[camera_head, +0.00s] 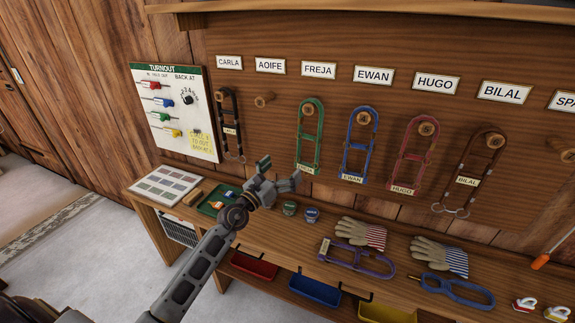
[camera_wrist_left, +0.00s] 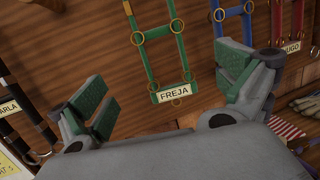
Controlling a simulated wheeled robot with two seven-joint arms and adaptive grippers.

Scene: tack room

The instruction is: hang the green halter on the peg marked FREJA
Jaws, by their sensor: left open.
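The green halter (camera_head: 301,139) hangs on the peg (camera_head: 308,109) under the FREJA sign (camera_head: 319,70). In the left wrist view the green halter (camera_wrist_left: 184,50) hangs against the boards, with a FREJA tag (camera_wrist_left: 173,90) at its lower end. My left gripper (camera_head: 278,172) is open, just left of and below the halter's lower end. In the left wrist view my left gripper (camera_wrist_left: 165,95) has its fingers spread wide, the halter showing beyond and between them; nothing is held. My right gripper is not in view.
The AOIFE peg (camera_head: 264,100) is bare. A black halter (camera_head: 230,125), blue halter (camera_head: 345,140), red halter (camera_head: 401,155) and brown halter (camera_head: 464,170) hang on other pegs. Below, the bench (camera_head: 305,235) holds a green tray (camera_head: 214,207), tins, gloves (camera_head: 361,233) and a purple halter (camera_head: 355,258).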

